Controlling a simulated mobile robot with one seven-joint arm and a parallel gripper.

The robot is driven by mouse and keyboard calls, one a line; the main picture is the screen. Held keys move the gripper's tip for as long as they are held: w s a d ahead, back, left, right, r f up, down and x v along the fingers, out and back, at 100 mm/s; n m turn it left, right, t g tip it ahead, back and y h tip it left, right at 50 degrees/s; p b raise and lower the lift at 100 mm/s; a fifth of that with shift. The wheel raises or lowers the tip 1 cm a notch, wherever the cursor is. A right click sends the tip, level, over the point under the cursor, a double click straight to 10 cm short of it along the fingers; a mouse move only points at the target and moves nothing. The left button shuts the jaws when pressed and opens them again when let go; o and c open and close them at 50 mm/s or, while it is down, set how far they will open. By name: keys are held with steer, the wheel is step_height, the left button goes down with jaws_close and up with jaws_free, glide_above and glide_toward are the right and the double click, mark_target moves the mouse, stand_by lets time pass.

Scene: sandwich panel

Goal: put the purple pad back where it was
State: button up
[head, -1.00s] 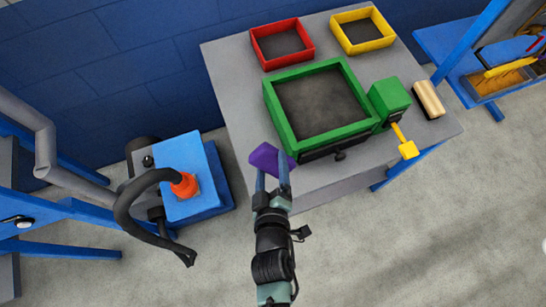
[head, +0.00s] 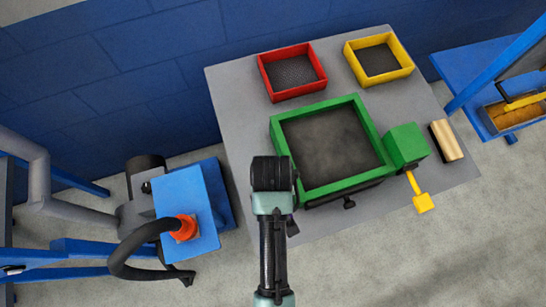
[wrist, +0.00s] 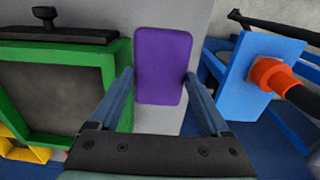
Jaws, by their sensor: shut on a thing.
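The purple pad (wrist: 163,66) shows in the wrist view as an upright rounded rectangle. My gripper (wrist: 159,74) is shut on its two side edges. In the head view my wrist hides the pad and the fingers, over the left edge of the grey table (head: 236,110). In the wrist view the green square frame (wrist: 80,53) with its dark inner panel is close on the left, and grey table surface shows around the pad. I cannot tell how high the pad is above the table.
On the table are the green frame (head: 376,134), a red tray (head: 292,94), a yellow tray (head: 379,78), a green block (head: 407,145) with a yellow lever (head: 422,202), and a wooden-faced block (head: 447,140). A blue box with an orange fitting (head: 183,228) and black hose stands left.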

steer(key=shift+a, duration=0.1)
step_height(320, 180, down, 5)
steer(key=shift+s+r, duration=0.1)
steer(key=shift+f, duration=2.35)
steer(key=shift+f, duration=0.1)
